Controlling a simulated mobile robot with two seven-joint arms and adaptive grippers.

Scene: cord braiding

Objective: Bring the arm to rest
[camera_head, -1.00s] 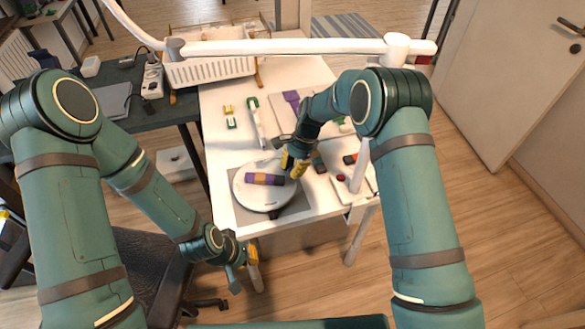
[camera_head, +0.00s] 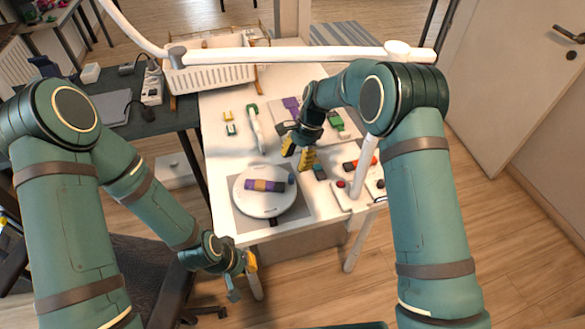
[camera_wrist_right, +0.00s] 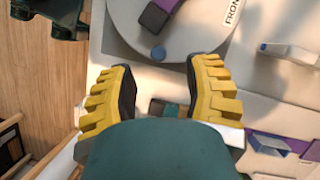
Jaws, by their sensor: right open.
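My right gripper (camera_head: 298,158) is open above the white table, to the right of the round white disc. Its yellow fingers also show spread and empty in the right wrist view (camera_wrist_right: 155,98). My left gripper (camera_head: 243,272) hangs low in front of the table's near left edge; its jaw state is too small to tell. The white disc (camera_head: 252,205) carries a purple and tan cord piece (camera_head: 264,185). A small blue round piece (camera_wrist_right: 158,54) lies at the disc's rim.
A white basket (camera_head: 208,72) stands at the table's back. A green-ended tool (camera_head: 256,130) and small yellow and green pieces (camera_head: 229,122) lie left of my right gripper. A board with purple and green parts (camera_head: 337,124) is behind it. A white lamp arm (camera_head: 290,48) crosses above.

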